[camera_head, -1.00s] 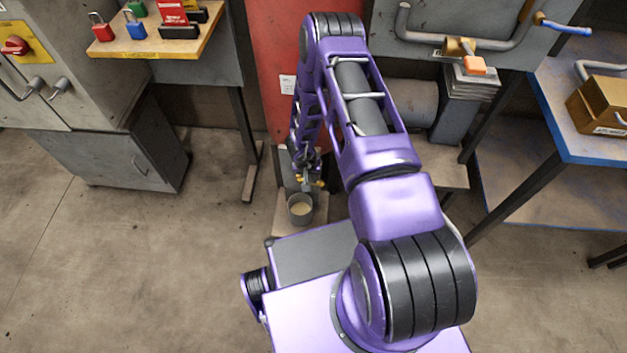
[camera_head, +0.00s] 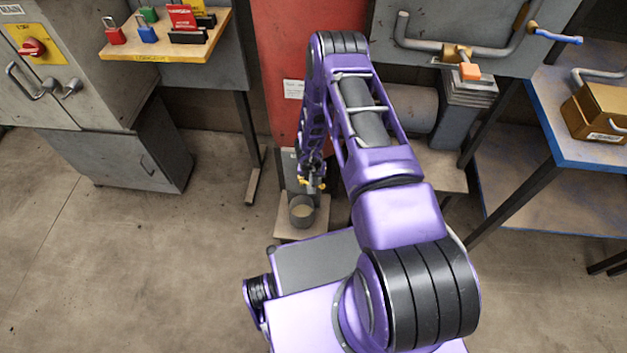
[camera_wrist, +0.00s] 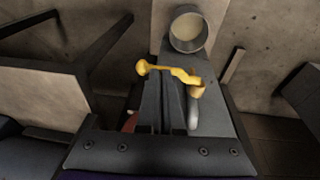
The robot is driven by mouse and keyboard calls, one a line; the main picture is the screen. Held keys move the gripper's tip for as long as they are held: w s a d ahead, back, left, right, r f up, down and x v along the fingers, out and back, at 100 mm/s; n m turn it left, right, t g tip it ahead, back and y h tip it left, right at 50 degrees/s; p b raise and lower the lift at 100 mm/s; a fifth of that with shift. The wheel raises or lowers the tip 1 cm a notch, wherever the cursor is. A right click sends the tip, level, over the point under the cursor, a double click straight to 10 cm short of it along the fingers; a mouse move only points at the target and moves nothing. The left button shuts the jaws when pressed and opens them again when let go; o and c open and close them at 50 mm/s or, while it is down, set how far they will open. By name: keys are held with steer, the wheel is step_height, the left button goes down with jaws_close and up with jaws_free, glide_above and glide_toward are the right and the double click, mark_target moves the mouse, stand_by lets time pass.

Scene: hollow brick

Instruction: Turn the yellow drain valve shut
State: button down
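The yellow drain valve handle (camera_wrist: 172,71) lies crosswise at my fingertips in the wrist view, with a rounded knob at its left end and a thicker part at its right. In the head view, bits of the yellow handle (camera_head: 304,182) show low beside the red panel, partly hidden by my wrist. My gripper (camera_wrist: 166,76) points at the middle of the handle. Its two dark fingers are close together, with only a narrow gap. Fingers and handle appear to touch; whether the handle is pinched between them is unclear. The gripper (camera_head: 313,184) is small in the head view.
A round cup with pale contents (camera_head: 302,210) stands just in front of the valve; it also shows in the wrist view (camera_wrist: 188,31). A red panel (camera_head: 279,100) rises behind. A bench with blue edges (camera_head: 575,160) stands at right, a grey cabinet (camera_head: 125,150) at left. Floor left is open.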

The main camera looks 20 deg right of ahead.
steer(key=p+v, duration=0.4)
steer(key=v, duration=0.9)
steer(key=shift+s+d+r, duration=0.2)
steer(key=shift+d+r, duration=0.05)
steer(key=shift+r, duration=0.15)
